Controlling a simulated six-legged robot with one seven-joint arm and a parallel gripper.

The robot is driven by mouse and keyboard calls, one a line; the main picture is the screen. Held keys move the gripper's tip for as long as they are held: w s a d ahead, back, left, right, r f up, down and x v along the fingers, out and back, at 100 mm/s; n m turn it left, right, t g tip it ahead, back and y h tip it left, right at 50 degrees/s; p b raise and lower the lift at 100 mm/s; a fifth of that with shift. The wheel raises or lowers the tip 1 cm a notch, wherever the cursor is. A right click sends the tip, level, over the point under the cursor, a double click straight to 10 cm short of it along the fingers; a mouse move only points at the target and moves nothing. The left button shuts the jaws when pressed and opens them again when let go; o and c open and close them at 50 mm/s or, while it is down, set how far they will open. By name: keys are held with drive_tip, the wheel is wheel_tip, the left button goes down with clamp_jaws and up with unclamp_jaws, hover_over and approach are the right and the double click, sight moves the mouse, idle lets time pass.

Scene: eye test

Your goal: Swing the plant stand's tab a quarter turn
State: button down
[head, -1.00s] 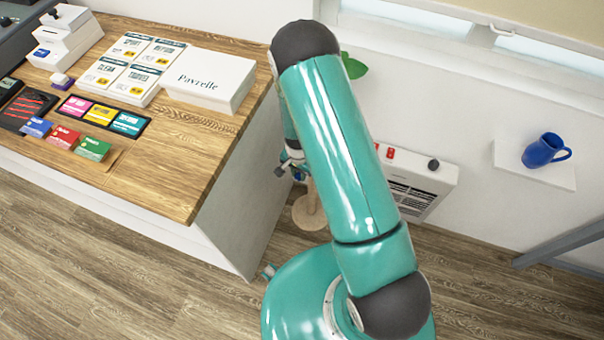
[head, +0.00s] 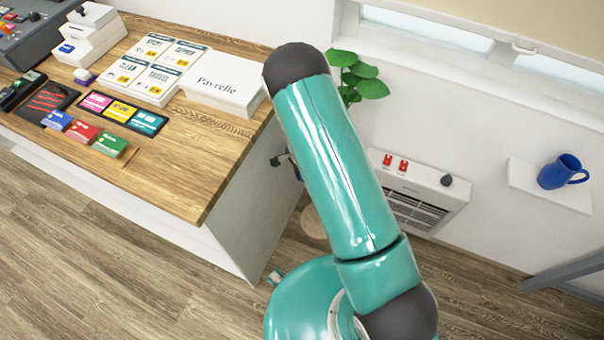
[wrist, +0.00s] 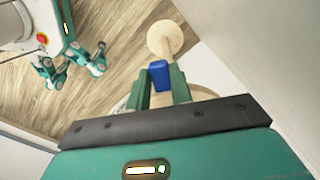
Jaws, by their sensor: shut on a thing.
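In the wrist view my gripper (wrist: 160,74) is shut on a blue tab (wrist: 159,79), with one green finger on each side of it. The plant stand's round pale-wood foot (wrist: 166,36) is on the floor beyond the tab, and more pale wood shows behind the fingers. In the head view the stand's foot (head: 313,222) shows only partly, behind my arm. Green leaves of a plant (head: 360,78) show above, right of my arm's dark joint. My arm hides the tab and most of the stand in that view.
A wooden counter (head: 200,185) with cards and boxes stands close on the left. A white heater (head: 420,190) with red switches is on the wall at right. Wood floor is open in front.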

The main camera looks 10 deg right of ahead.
drive_tip(key=shift+w+a, duration=0.1)
drive_tip(key=shift+w, duration=0.05)
idle(0.3)
drive_tip(key=c, duration=1.2)
unclamp_jaws()
drive_tip(key=shift+c, duration=0.2)
wheel_tip(320, 180, up, 12)
drive_tip(key=shift+c, duration=0.2)
